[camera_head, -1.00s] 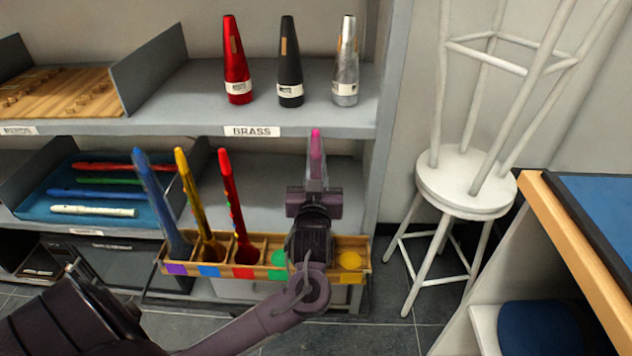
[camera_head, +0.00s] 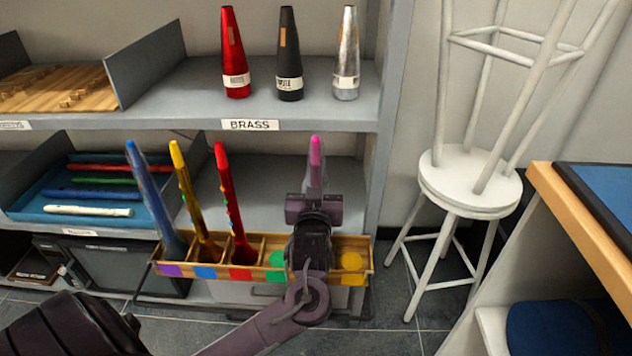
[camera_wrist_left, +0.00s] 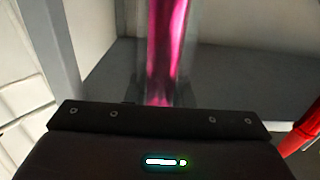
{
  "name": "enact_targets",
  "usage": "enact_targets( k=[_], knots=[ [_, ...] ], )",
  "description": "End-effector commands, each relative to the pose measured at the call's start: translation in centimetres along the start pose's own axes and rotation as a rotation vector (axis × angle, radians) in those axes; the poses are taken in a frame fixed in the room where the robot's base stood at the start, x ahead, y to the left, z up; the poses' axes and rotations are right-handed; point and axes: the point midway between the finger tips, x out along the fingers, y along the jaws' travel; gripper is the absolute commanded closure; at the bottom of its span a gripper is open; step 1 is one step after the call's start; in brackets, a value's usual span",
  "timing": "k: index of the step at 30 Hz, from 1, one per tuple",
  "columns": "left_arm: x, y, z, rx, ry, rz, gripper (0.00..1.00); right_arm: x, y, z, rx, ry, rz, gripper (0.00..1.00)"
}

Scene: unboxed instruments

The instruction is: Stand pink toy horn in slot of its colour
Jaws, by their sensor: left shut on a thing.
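The pink toy horn (camera_head: 316,152) stands upright above the right half of the wooden slot rack (camera_head: 262,241). My left gripper (camera_head: 314,200) is shut on it. My gripper and wrist hide the horn's lower end, so I cannot tell whether it is inside a slot. The horn also shows in the left wrist view (camera_wrist_left: 168,45), upright between the fingers. A green patch (camera_head: 277,259) and a yellow patch (camera_head: 351,261) show on either side of my wrist. The slot between them is hidden, and I see no pink label. My right gripper is not in view.
A blue horn (camera_head: 152,195), a yellow horn (camera_head: 190,190) and a red horn (camera_head: 229,190) stand in the rack's left slots. The shelf (camera_head: 200,88) above carries three cone-shaped mutes. A white stool (camera_head: 468,180) stands right of the rack.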

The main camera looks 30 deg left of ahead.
Motion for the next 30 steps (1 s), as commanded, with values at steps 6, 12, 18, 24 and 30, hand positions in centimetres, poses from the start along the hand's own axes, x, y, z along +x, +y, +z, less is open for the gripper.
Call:
enact_targets(
  k=[6,12,18,24,30],
  knots=[
    [0.0,0.0,0.6,0.0,0.001,0.0,1.0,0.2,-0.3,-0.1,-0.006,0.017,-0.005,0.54],
    [0.0,0.0,0.7,0.0,0.001,0.0,1.0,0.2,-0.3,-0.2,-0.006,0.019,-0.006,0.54],
    [0.0,0.0,0.7,0.0,0.001,0.0,1.0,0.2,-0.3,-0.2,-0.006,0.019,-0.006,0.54],
    [0.0,0.0,1.0,0.0,0.0,0.0,1.0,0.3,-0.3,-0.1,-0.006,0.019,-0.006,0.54],
    [0.0,0.0,1.4,-0.001,0.0,0.0,1.0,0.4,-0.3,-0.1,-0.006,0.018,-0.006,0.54]
  ],
)
